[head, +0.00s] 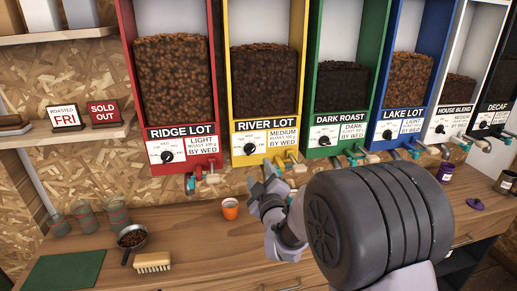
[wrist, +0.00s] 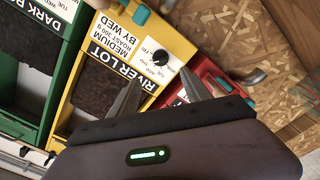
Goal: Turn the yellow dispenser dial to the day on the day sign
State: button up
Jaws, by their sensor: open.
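The yellow dispenser (head: 231,110), labelled RIVER LOT, has a round black dial (head: 249,149) on its white front panel. The dial also shows in the wrist view (wrist: 160,58), upside down, with small day names around it; its exact pointer direction is too small to tell. The day sign (head: 65,117) on the left shelf reads ROASTED FRI. My gripper (head: 267,187) is open and empty, below and slightly right of the dial. In the wrist view its fingers (wrist: 163,88) point towards the panel, apart from the dial.
A SOLD OUT sign (head: 104,112) stands beside the day sign. Red (head: 175,100) and green (head: 340,90) dispensers flank the yellow one, with similar dials. Taps (head: 284,163) stick out below. The counter holds an orange cup (head: 230,208), a scoop of beans (head: 132,238) and a brush (head: 153,262).

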aim_at(251, 152)
jog(key=x, duration=1.2)
jog(key=shift+w+a+f, duration=0.1)
jog(key=shift+w+a, duration=0.05)
jog(key=shift+w, duration=0.05)
grip_shut()
